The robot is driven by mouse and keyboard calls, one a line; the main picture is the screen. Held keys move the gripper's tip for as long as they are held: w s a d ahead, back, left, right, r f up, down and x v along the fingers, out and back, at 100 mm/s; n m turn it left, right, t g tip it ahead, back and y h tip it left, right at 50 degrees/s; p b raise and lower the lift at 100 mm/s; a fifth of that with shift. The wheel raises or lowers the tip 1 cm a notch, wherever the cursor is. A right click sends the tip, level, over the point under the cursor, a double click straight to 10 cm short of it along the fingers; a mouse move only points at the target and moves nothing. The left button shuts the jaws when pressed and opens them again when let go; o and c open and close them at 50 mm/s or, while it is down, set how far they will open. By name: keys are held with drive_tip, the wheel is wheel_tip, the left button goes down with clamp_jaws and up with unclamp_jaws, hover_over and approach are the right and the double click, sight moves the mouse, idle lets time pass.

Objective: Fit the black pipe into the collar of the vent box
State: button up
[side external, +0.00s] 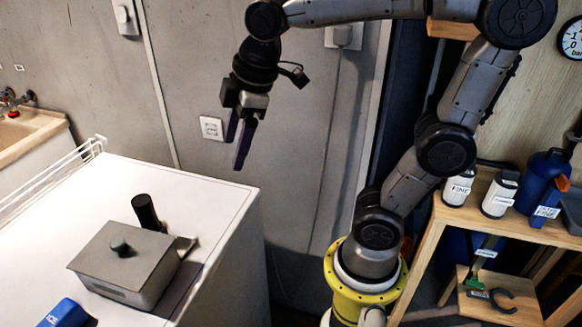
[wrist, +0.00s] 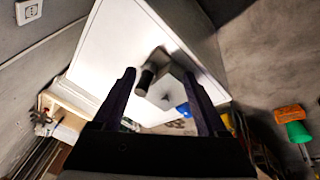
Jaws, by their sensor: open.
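The black pipe (side external: 146,212) is a short dark cylinder on the white worktop, leaning slightly, at the back edge of the grey box. It also shows in the wrist view (wrist: 147,79). I cannot clearly make out a collar; a small metallic piece (side external: 186,246) shows at the box's right side. My gripper (side external: 235,155) is open and empty, high above and right of the pipe, past the worktop's edge, fingers pointing down.
A blue object (side external: 62,314) lies at the worktop's front left. A white wire rack (side external: 50,180) runs along the left edge. The worktop behind the pipe is clear. A wooden shelf (side external: 470,215) with bottles stands at the right, beyond my base.

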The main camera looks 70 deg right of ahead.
drive_tip(key=s+d+f+m+t, duration=0.1)
drive_tip(key=s+f+m, duration=0.3)
drive_tip(key=s+m, duration=0.3)
drive_tip(key=shift+s+d+f+m+t, duration=0.2)
drive_tip(key=shift+s+m+t, duration=0.2)
drive_tip(key=shift+s, duration=1.05)
